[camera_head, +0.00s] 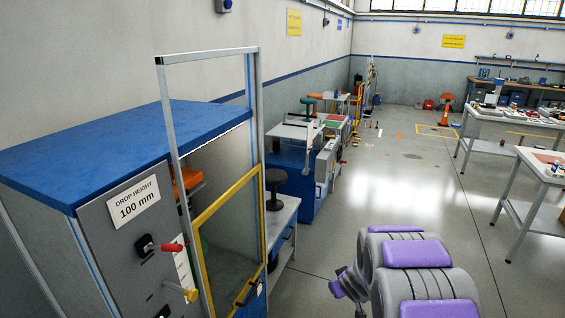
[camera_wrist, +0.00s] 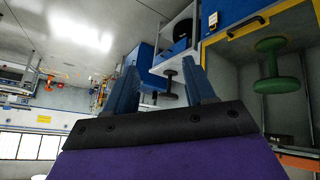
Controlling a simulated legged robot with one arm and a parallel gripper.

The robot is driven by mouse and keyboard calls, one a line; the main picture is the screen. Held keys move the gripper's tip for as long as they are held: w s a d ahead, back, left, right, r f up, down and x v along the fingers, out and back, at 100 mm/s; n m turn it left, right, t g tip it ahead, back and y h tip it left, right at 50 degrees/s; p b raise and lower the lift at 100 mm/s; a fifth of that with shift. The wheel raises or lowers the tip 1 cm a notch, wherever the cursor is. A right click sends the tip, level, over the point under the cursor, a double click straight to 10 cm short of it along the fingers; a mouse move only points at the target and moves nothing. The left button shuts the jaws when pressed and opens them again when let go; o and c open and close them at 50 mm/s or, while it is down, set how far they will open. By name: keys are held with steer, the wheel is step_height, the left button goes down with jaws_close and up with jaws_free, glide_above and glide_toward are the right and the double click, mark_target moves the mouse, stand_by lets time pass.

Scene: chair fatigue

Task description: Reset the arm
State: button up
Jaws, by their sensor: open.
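My gripper (camera_wrist: 160,78) shows in the wrist view with its two dark blue fingers apart and nothing held between them. The wrist view is turned over, with the floor and windows out of their usual place. In the head view my arm (camera_head: 420,285), grey with purple pads, is folded at the bottom right, beside the test machine. The gripper's fingers cannot be made out clearly there. A green spool-shaped part (camera_wrist: 277,65) shows inside the yellow frame in the wrist view, apart from my fingers.
The blue-topped machine (camera_head: 110,140) labelled "DROP HEIGHT 100 mm" stands close at the left. Benches (camera_head: 540,165) stand at the right. The floor (camera_head: 410,190) between is open.

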steer(key=s+d+r+m+g+h, duration=0.2)
steer(key=s+d+r, duration=0.2)
steer(key=s+r, duration=0.5)
steer(key=s+a+r+m+g, duration=0.1)
steer(key=s+a+r+g, duration=0.1)
steer(key=s, duration=1)
steer(key=s+a+r+m+g+y, duration=0.1)
steer(key=s+a+r+g, duration=0.2)
steer(key=s, duration=0.9)
steer(key=s+a+r+g, duration=0.2)
steer(key=s+a+r, duration=0.1)
steer(key=s, duration=1)
steer(key=shift+a+r+m+y, duration=0.15)
steer(key=shift+r+m+y, duration=0.1)
steer(key=shift+m+y, duration=0.15)
